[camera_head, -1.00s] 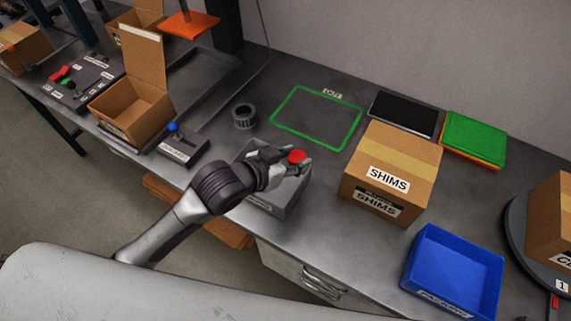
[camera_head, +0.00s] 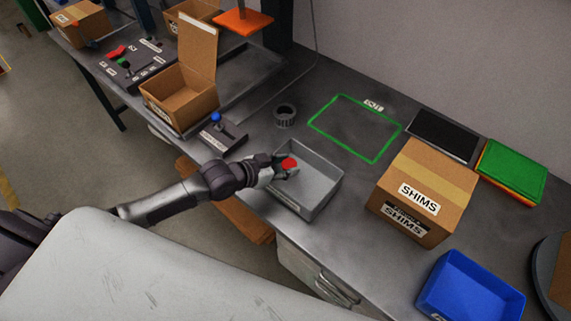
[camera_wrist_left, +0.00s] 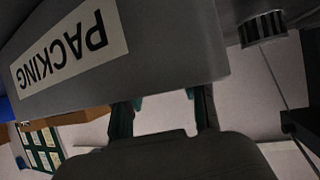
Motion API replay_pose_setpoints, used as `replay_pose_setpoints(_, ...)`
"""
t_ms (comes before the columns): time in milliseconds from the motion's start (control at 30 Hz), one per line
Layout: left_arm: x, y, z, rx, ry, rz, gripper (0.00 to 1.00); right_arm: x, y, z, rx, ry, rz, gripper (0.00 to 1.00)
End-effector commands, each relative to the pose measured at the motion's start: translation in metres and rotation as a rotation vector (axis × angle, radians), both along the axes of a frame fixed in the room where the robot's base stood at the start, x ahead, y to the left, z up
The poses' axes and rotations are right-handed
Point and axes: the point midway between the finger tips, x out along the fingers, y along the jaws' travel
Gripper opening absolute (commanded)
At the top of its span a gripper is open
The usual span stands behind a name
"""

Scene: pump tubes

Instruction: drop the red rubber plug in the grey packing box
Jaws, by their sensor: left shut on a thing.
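The red rubber plug (camera_head: 289,163) is in the fingers of my left gripper (camera_head: 286,170), which is shut on it. Both are over the left part of the open grey packing box (camera_head: 328,190), near its rim. The inside of the box that shows looks empty. In the left wrist view a grey box wall with a PACKING label (camera_wrist_left: 120,55) fills the top left. My left gripper's fingers (camera_wrist_left: 163,108) run up behind its edge, so their tips and the plug are hidden there. My right gripper is not in view.
A SHIMS carton (camera_head: 425,190) stands right of the grey box, with a blue bin (camera_head: 470,290) nearer. A dark ring-shaped part (camera_head: 285,115) and a green outline (camera_head: 355,128) lie behind the box. A small unit with a blue knob (camera_head: 222,135) is at left.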

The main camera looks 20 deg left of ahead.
Motion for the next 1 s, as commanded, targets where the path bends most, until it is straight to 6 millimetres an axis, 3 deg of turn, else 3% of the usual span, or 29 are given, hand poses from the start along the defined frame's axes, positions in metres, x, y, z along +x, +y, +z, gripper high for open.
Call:
replay_pose_setpoints(800,0.000,0.000,-0.018,0.001,0.001,0.000,0.14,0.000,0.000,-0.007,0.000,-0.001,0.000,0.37)
replay_pose_setpoints(833,0.000,0.000,-0.019,0.001,0.002,0.000,0.44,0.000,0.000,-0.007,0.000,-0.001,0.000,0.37)
replay_pose_setpoints(900,-0.001,0.000,-0.019,0.001,0.003,-0.001,0.53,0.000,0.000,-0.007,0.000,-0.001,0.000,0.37)
replay_pose_setpoints(1000,-0.001,-0.001,-0.020,0.002,0.005,0.000,0.53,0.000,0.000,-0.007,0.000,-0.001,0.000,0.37)
